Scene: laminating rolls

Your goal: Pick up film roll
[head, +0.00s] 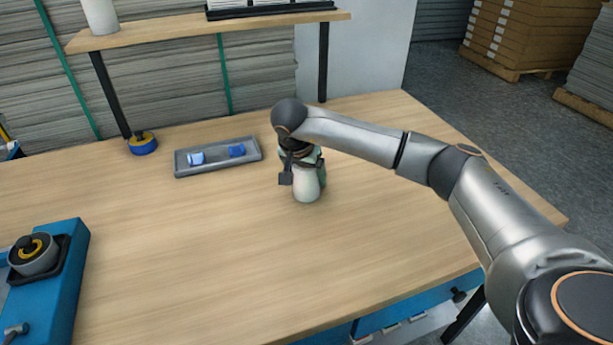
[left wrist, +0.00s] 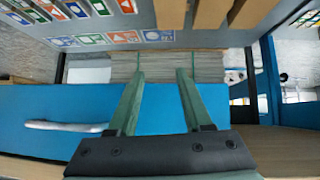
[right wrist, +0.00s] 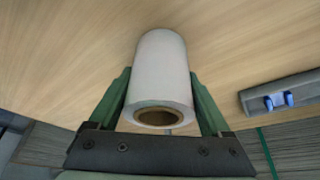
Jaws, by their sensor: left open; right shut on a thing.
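The film roll (head: 306,184) is a white cylinder on the wooden table, near the middle of the head view. My right gripper (head: 303,172) comes down on it from above, with a finger on each side. In the right wrist view the roll (right wrist: 162,75) shows its brown core end, and the green fingers of my right gripper (right wrist: 163,100) are shut on it. I cannot tell whether the roll touches the table. My left gripper (left wrist: 158,80) is open and empty in the left wrist view, and it is out of the head view.
A grey tray (head: 219,164) with two small blue items lies left of the roll. A blue tape roll (head: 142,143) sits at the back left. A blue machine (head: 70,262) stands at the left front. A shelf (head: 200,30) spans the back. The table's middle front is clear.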

